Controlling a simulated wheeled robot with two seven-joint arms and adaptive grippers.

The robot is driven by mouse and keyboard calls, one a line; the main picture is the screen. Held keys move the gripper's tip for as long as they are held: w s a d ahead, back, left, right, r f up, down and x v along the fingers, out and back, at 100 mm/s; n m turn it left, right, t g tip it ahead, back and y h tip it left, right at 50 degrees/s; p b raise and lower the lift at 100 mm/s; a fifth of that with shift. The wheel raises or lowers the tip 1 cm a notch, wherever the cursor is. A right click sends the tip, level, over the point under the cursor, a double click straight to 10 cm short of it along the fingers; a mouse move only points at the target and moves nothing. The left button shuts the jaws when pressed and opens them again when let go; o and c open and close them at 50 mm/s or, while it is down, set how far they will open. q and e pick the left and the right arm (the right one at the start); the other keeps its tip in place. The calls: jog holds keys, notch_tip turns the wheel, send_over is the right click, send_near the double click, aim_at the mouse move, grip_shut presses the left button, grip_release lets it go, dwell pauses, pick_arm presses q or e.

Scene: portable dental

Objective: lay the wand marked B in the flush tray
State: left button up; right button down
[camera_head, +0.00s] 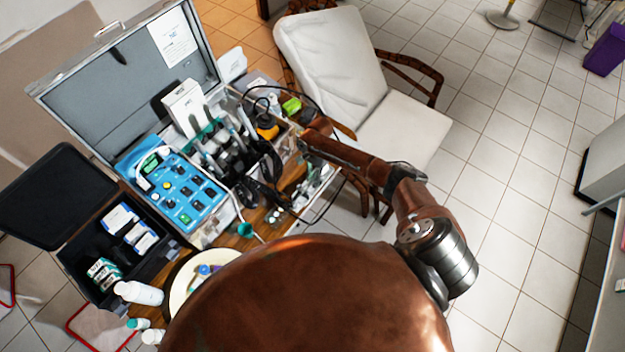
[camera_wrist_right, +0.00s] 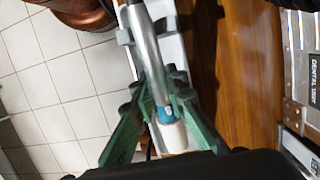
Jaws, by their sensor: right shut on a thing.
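My right gripper (camera_wrist_right: 160,105) has its green fingers closed around a silver wand (camera_wrist_right: 144,45) with a teal band and a pale end. No letter is readable on it, so I cannot tell whether it is B. A white slotted strip or holder (camera_wrist_right: 126,38) lies alongside the wand; I cannot tell whether they touch. In the head view my right gripper (camera_head: 264,185) is a dark shape low over the bench, right of the blue control panel (camera_head: 173,186). The flush tray cannot be clearly picked out. My left gripper is out of view.
An open metal case (camera_head: 128,75) stands behind the panel. An open black box (camera_head: 105,245) and a pale round dish (camera_head: 188,283) are at the lower left. Several bottles stand near the front.

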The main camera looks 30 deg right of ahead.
jog(key=c, duration=1.8)
grip_release()
jog(key=shift+c, duration=0.2)
jog(key=p+v, duration=0.7)
jog(key=v, duration=0.1)
jog(key=shift+p, duration=0.4)
